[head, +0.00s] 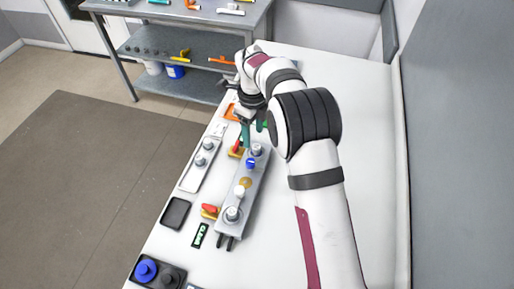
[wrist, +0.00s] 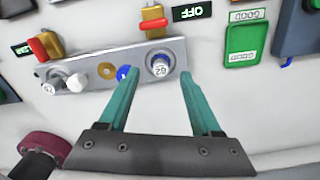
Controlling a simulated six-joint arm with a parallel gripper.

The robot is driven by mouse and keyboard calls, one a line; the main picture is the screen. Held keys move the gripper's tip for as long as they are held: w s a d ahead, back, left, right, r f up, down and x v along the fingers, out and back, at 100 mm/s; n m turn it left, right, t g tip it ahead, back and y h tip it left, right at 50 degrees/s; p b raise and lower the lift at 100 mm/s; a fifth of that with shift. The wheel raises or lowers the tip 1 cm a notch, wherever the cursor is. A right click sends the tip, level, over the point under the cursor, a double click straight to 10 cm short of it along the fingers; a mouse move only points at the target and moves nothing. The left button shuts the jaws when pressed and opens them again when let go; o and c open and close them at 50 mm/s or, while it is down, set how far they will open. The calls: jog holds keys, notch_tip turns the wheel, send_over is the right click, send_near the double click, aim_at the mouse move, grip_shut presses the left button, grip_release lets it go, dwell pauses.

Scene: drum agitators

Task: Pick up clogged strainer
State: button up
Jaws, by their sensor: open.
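A long grey manifold block (head: 236,205) lies on the white bench. It carries a grey round fitting at its far end (head: 255,149), which shows in the wrist view as a blue-rimmed part marked "62" (wrist: 158,66). Another grey round fitting (head: 232,213) sits at its near end and also shows in the wrist view (wrist: 50,86). I cannot tell from its look which part is the clogged strainer. My gripper (wrist: 159,74) is open and empty, its teal fingers on either side of the "62" part. Whether they touch it is unclear. In the head view my gripper (head: 252,128) is over the manifold's far end.
Two red-and-yellow valve handles (head: 209,211) (head: 236,149) stand left of the manifold. A grey tray (head: 190,177) with round parts and a black tray (head: 175,212) lie farther left. A green tray labelled "GOOD" (wrist: 245,42) is beyond the manifold. Shelving (head: 180,60) stands behind.

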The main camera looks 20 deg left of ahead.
aim_at(256, 146)
jog(key=f, duration=0.3)
jog(key=d+f, duration=0.1)
jog(key=f, duration=0.1)
jog(key=shift+f, duration=0.3)
grip_shut()
